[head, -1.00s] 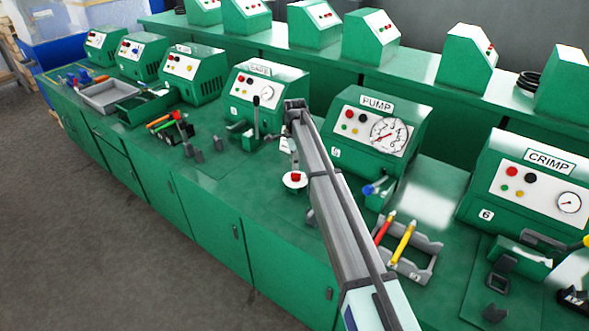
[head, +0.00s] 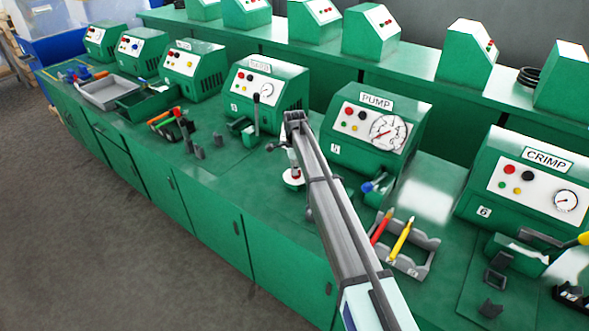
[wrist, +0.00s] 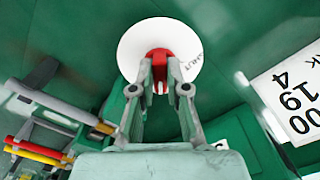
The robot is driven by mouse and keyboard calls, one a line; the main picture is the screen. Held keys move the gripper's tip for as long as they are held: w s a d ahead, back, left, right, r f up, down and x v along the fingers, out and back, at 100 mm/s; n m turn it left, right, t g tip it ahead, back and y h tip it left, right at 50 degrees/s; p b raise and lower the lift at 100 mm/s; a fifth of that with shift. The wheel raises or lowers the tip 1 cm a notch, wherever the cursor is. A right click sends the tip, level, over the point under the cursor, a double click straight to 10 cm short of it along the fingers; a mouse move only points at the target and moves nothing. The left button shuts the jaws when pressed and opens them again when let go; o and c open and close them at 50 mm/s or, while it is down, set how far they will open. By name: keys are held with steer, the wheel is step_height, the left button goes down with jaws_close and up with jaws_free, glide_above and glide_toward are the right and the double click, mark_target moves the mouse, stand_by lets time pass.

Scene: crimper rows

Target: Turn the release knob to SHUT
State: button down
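The release knob is a red knob (wrist: 158,56) on a round white dial (wrist: 133,45). Dark lettering, partly hidden and seeming to end in "UT", runs along the dial's right side. In the head view the dial (head: 292,181) is on the green bench, to the front left of the machine labelled PUMP (head: 375,125). My gripper (wrist: 160,74) points at the dial, with its fingertips close together on either side of the red knob. They appear closed on it, and red shows between them. In the head view my arm hides part of the dial's surroundings.
A grey rack (head: 418,258) with red and yellow handled tools is right of my arm. A blue-tipped valve (head: 372,186) is in front of PUMP. An upright black lever (head: 256,112) stands further left. The CRIMP machine (head: 528,185) is at right.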

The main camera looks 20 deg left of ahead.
steer(key=shift+f+n+b, duration=0.1)
steer(key=shift+n+b, duration=0.25)
steer(key=shift+n, duration=0.15)
steer(key=n+b, duration=0.1)
steer(key=n, duration=0.1)
steer(key=shift+n+b, duration=0.4)
steer(key=n+b, duration=0.2)
steer(key=n, duration=0.3)
steer(key=shift+s+d+n, duration=0.1)
steer(key=shift+d+n, duration=0.05)
steer(key=shift+n, duration=0.15)
steer(key=n+b, duration=0.1)
steer(key=n, duration=0.3)
steer(key=shift+d+b, duration=0.1)
steer(key=shift+b, duration=0.2)
steer(key=n, duration=0.4)
steer(key=shift+d+n+b, duration=0.1)
steer(key=shift+n+b, duration=0.2)
steer(key=shift+b, duration=0.1)
steer(key=c, duration=1.2)
jaws_free()
steer(key=shift+o, duration=0.2)
